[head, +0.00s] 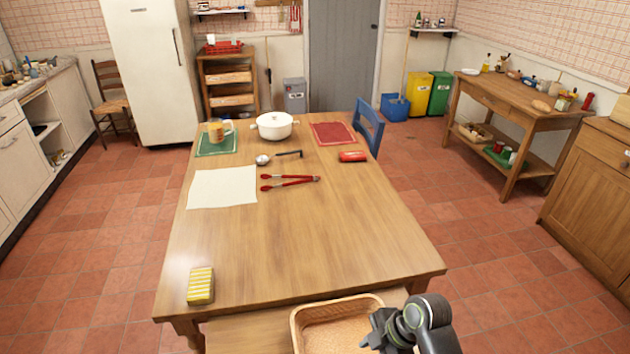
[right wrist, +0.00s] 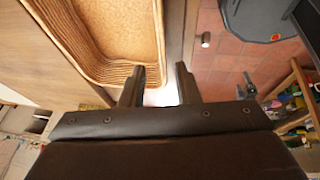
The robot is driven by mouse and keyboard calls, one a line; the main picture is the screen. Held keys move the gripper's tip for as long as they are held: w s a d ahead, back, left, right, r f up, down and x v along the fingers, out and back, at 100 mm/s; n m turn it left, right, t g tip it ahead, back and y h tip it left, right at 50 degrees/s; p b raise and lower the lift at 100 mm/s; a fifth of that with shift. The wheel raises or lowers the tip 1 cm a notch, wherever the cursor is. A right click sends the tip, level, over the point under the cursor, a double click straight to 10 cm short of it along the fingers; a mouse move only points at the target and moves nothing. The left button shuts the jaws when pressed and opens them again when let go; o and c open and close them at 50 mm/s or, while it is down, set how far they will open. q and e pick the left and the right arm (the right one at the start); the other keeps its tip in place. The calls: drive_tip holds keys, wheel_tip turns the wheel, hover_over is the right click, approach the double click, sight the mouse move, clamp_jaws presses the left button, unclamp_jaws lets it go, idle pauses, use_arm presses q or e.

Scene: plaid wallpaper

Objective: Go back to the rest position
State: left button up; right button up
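My right gripper (right wrist: 160,85) shows in the right wrist view with its two fingers apart and nothing between them. One finger is close to the rim of the wicker basket (right wrist: 105,40); I cannot tell if it touches. In the head view my right arm comes in at the bottom right, with the gripper (head: 370,335) beside the right side of the basket (head: 297,335). The basket looks empty and stands at the near edge of the wooden table (head: 300,240), on a lower wooden surface. My left gripper is in neither view.
A blue chair (head: 368,125) stands behind. The floor on both sides is clear.

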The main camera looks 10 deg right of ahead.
drive_tip(key=s+d+r+m+t+h, duration=0.1)
drive_tip(key=s+d+r+m+h, duration=0.15)
drive_tip(key=s+d+m, duration=0.55)
drive_tip(key=s+d+r+m+t+h, duration=0.1)
drive_tip(key=s+d+m+h, duration=0.3)
drive_tip(key=s+m, duration=0.7)
wheel_tip(320, 180, down, 26)
drive_tip(key=d+g, duration=0.1)
drive_tip(key=d, duration=0.1)
drive_tip(key=s+a+f+g, duration=0.1)
drive_tip(key=s+f, duration=1.3)
drive_tip(key=s, duration=0.1)
drive_tip(key=shift+a+f+g+y, duration=0.25)
drive_tip(key=shift+a+g+y, duration=0.05)
drive_tip(key=shift+a+y, duration=0.15)
drive_tip(key=shift+s, duration=0.1)
